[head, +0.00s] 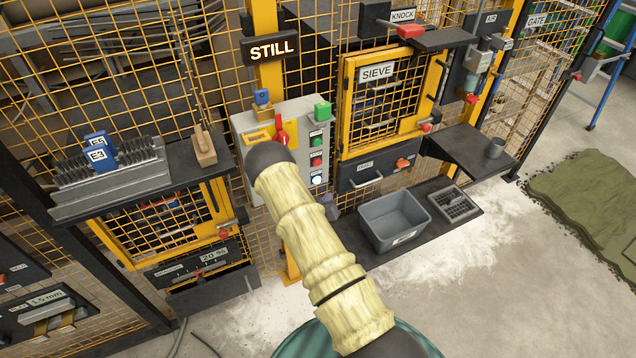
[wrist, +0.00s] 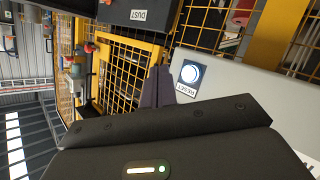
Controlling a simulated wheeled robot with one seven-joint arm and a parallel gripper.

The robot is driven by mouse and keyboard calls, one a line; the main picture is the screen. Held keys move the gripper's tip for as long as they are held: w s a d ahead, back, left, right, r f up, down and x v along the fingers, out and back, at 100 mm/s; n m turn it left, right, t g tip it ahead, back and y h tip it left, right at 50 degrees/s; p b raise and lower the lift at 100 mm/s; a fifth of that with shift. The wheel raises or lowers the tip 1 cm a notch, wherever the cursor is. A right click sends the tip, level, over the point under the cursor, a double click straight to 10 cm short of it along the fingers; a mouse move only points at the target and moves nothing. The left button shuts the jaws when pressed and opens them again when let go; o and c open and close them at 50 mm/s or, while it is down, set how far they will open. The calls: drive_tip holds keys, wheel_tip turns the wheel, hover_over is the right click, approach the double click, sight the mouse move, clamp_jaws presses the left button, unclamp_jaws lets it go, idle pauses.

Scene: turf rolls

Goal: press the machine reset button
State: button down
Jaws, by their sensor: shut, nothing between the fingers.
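The reset button (wrist: 190,73) is a round, white-blue lit button on a dark plate labelled RESET. In the head view the lit button (head: 317,180) is the lowest in a column on the front of a grey control box (head: 306,112). My gripper (wrist: 160,72) shows in the wrist view as two dark fingers closed together and empty. Its tips are beside the button plate, on the DUST panel side, and do not cover the button. I cannot tell the gap to the box. In the head view my arm hides most of the gripper.
The box also carries a red handle (head: 281,130), a green button (head: 316,142) and a red button (head: 316,160). A yellow SIEVE gate (head: 377,72) stands to the right. A grey bin (head: 393,222) sits on a low dark shelf. Pale powder covers the floor.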

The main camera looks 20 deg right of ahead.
sight(321, 181)
drive_tip(key=shift+w+b, duration=0.95)
drive_tip(key=shift+w, duration=1.45)
drive_tip(key=shift+w+a+b, duration=0.1)
drive_tip(key=shift+w+b, duration=0.3)
drive_tip(key=shift+b, duration=0.05)
drive_tip(key=shift+w+r+b, duration=0.1)
drive_tip(key=shift+w+b, duration=0.25)
drive_tip(key=shift+w, duration=0.1)
idle(0.9)
drive_tip(key=shift+s, duration=0.85)
